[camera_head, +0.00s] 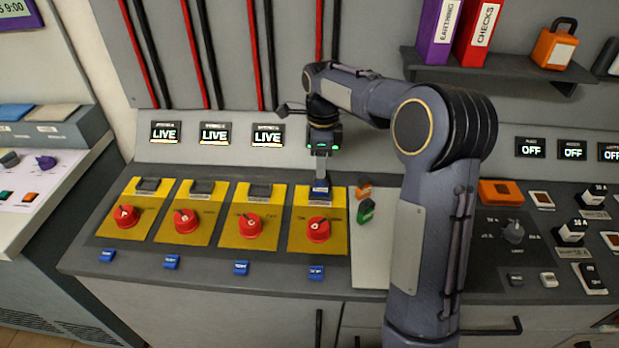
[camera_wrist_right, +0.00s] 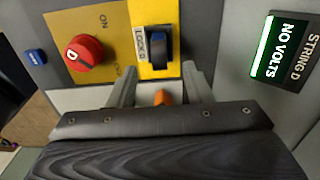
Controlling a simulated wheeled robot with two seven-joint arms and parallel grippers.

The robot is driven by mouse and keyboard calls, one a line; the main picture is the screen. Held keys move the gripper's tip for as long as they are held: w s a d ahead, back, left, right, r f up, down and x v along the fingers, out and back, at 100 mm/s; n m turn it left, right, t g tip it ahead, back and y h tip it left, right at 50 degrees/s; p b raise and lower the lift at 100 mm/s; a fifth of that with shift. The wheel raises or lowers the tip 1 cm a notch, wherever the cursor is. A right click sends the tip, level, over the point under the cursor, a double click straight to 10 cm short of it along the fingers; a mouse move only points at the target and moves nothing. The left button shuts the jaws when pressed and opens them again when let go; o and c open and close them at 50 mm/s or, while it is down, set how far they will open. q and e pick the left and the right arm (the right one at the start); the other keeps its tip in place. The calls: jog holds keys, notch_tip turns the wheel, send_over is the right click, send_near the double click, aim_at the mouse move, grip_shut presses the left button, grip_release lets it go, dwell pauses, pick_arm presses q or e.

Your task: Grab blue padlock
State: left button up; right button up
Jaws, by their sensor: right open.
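My left gripper is not in view.
An orange padlock (camera_head: 363,188) and a green one (camera_head: 366,211) sit on the pale plate right of the panel. More yellow panels with red knobs stand left. A "NO VOLTS" display (camera_wrist_right: 280,48) faces the wrist. A shelf (camera_head: 500,70) holds binders and an orange padlock.

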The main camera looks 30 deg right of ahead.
aim_at(321, 183)
notch_tip(321, 183, down, 7)
jog(key=shift+f, duration=0.2)
dwell(0.3)
grip_shut()
jog(key=shift+r, duration=0.1)
